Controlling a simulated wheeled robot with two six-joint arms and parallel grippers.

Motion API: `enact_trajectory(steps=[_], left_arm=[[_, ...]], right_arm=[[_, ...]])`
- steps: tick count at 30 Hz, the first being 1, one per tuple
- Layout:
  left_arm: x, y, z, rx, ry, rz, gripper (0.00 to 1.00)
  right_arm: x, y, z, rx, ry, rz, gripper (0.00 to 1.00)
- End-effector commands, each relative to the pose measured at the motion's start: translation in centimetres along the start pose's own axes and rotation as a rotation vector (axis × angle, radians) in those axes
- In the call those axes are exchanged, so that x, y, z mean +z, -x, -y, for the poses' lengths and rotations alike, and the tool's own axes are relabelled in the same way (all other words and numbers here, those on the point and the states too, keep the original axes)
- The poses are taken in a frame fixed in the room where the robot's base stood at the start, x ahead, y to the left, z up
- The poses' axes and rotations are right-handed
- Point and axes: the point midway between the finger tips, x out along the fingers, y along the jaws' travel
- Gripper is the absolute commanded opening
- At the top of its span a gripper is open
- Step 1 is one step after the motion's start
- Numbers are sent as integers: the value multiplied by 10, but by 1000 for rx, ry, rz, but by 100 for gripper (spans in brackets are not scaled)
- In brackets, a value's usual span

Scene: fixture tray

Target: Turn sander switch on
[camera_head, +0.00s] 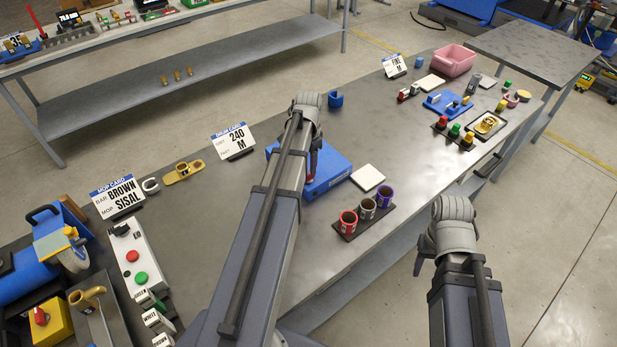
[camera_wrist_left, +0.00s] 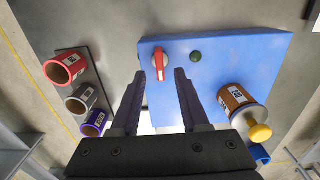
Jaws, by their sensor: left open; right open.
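The sander is a blue box (camera_head: 328,168) on the grey table; its flat blue face (camera_wrist_left: 225,62) fills the left wrist view. The sander switch is a red rotary knob (camera_wrist_left: 160,62) with a white bar, upright in that view. A dark green button (camera_wrist_left: 196,57) sits right of it. A brown roll labelled 240 (camera_wrist_left: 237,100) with a yellow knob (camera_wrist_left: 260,132) is at the box's right side. My left gripper (camera_wrist_left: 160,78) is open, its fingertips either side of the switch's lower end; contact cannot be told.
A rack with red, grey and purple cups (camera_head: 367,209) stands in front of the box, near a white pad (camera_head: 367,177). A "240 M" card (camera_head: 233,142) stands behind left. A control box with red and green buttons (camera_head: 136,262) is further left.

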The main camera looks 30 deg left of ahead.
Motion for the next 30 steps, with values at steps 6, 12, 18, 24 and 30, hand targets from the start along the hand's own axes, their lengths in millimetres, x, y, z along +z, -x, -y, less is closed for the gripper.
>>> enact_trajectory(steps=[6, 12, 18, 24, 30], left_arm=[[0, -34, 0, 0, 0, 0, 45], [0, -42, 0, 0, 0, 0, 45], [0, -40, 0, 0, 0, 0, 45], [0, -40, 0, 0, 0, 0, 27], [0, -40, 0, 0, 0, 0, 4]], right_arm=[[-2, -34, 3, 0, -1, 0, 50], [-2, -42, 4, 0, -2, 0, 50], [-2, -40, 4, 0, -2, 0, 50], [-2, -40, 4, 0, -2, 0, 50], [-2, -40, 4, 0, -2, 0, 50]])
